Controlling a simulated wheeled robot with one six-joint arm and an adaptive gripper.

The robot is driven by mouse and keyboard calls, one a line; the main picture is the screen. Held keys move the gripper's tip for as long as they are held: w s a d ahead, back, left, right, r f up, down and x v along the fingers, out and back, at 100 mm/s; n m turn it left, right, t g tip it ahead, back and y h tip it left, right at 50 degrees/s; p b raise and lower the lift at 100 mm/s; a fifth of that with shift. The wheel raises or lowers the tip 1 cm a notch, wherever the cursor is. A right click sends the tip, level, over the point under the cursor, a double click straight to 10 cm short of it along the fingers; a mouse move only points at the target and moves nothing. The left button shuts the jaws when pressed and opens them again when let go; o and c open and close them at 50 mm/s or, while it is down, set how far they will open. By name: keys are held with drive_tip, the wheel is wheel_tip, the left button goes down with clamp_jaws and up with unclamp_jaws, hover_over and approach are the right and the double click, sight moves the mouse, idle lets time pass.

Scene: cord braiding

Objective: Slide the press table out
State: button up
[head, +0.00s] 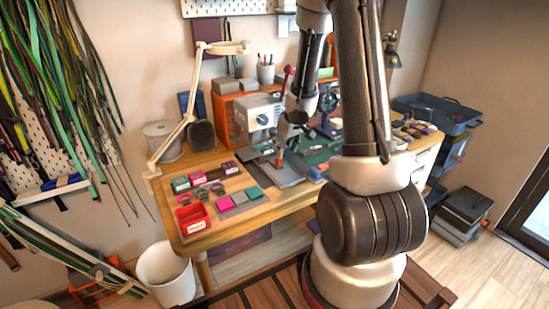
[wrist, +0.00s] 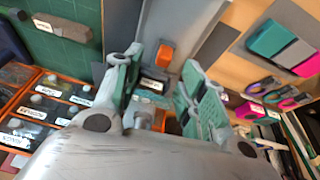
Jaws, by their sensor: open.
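The press (head: 258,117) is a white machine with a red-knobbed lever, standing on the wooden workbench. A flat grey plate (head: 288,174), which looks like the press table, lies at its front. A small orange block (head: 279,159), perhaps its handle, stands up at the plate. In the wrist view the orange block (wrist: 165,55) shows just beyond and between my fingertips, with the grey plate (wrist: 172,22) behind it. My gripper (wrist: 160,68) is open, its green-grey fingers apart with nothing clearly held. Whether a finger touches the block I cannot tell. My arm hides part of the bench.
Small labelled boxes and a red bin (head: 192,218) stand on the bench left of the plate. A green mat (head: 318,157) lies to the right. A jointed lamp (head: 187,115) rises at the left. A white bucket (head: 166,273) stands on the floor.

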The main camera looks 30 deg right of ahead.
sight(279, 159)
drive_tip(key=shift+m, duration=0.4)
drive_tip(key=shift+w+a+x, duration=0.15)
drive_tip(key=shift+a+x, duration=0.05)
drive_tip(key=shift+x, duration=1.75)
drive_tip(key=shift+w+a+x, duration=0.1)
drive_tip(key=shift+a+x, duration=0.05)
drive_tip(key=shift+x, duration=1.75)
drive_tip(key=shift+r, duration=0.1)
clamp_jaws()
drive_tip(key=shift+s, duration=0.1)
